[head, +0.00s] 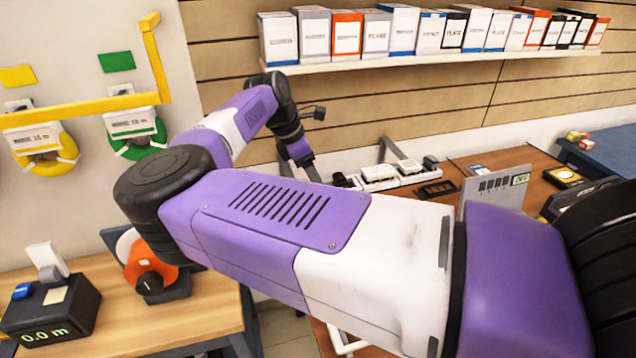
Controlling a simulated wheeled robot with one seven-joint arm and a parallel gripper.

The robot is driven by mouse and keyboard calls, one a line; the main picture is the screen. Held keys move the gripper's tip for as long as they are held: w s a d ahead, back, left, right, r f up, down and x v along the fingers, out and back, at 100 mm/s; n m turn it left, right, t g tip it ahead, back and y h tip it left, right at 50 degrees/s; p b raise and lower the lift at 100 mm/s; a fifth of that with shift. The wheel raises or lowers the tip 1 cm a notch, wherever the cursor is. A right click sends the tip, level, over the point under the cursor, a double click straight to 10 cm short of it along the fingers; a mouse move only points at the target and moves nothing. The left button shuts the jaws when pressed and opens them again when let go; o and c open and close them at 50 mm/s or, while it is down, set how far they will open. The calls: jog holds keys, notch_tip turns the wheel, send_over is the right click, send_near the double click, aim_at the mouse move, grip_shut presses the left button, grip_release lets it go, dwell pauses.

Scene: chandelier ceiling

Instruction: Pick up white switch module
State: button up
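My gripper (299,172) hangs from the far end of my purple and white arm, fingers pointing down and spread apart. I see nothing between the fingers. White switch-like modules sit to the right of it on the far brown table: one at the left (378,173) and another beside it (408,167). I cannot tell for sure which is the white switch module. The gripper is apart from both, on their left. My arm hides much of the near part of that table.
A dark frame-like piece (436,190) and a grey upright panel (494,190) stand farther right on the table. A shelf (450,56) of boxes runs above. A wooden counter (130,318) with a black meter (50,308) and an orange reel (146,262) is at left.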

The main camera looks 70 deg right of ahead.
jog(key=shift+x, duration=0.9)
jog(key=c, duration=1.4)
jog(key=shift+c, duration=0.2)
jog(key=shift+r, duration=0.2)
